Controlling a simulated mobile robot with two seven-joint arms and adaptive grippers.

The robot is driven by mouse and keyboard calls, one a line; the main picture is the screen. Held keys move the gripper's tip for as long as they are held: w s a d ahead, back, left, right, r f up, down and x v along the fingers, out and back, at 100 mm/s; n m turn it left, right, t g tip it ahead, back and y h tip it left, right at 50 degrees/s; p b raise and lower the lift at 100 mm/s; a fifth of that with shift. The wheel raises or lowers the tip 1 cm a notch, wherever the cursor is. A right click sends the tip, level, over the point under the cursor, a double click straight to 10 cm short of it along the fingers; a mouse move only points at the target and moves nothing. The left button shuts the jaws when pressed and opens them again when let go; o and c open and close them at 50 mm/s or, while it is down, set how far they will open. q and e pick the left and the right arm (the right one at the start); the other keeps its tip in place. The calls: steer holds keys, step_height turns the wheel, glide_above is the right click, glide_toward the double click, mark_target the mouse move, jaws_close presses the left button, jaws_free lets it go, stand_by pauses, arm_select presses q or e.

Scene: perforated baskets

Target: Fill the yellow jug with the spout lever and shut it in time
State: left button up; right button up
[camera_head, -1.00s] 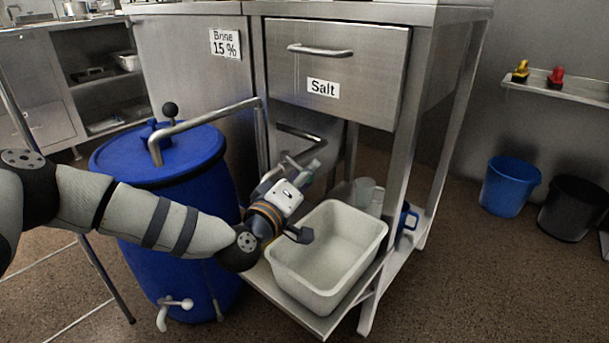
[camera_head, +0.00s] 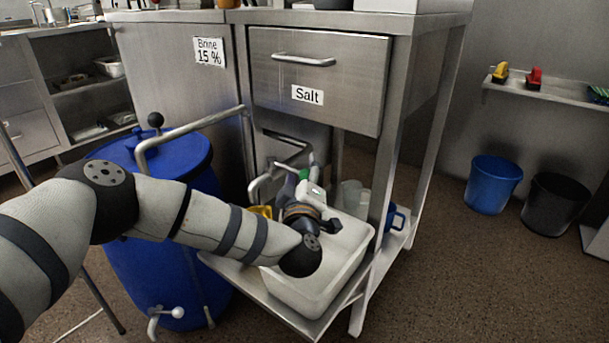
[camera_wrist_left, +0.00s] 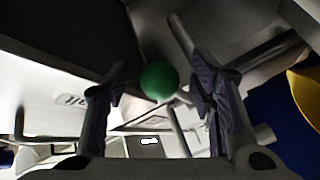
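The spout lever has a green ball knob (camera_wrist_left: 159,82). In the left wrist view it appears between the spread fingers of my left gripper (camera_wrist_left: 160,92), with a gap on both sides. In the head view the knob (camera_head: 304,174) shows small at my left gripper (camera_head: 298,182), by the metal spout pipe (camera_head: 256,186). The yellow jug (camera_head: 261,211) shows only as a small patch left of my left wrist, below the spout. A yellow part (camera_wrist_left: 308,92) also shows at the right edge of the wrist view. The jug's inside is hidden. My right gripper is out of view.
A white bin (camera_head: 310,290) stands on the low shelf under my left forearm. The blue barrel (camera_head: 150,255) stands at left. A blue mug (camera_head: 397,217) and clear containers (camera_head: 354,195) sit behind the bin. Blue (camera_head: 492,184) and black (camera_head: 553,202) buckets stand at right.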

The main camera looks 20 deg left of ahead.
arm_select(q)
steer(key=v, duration=1.2)
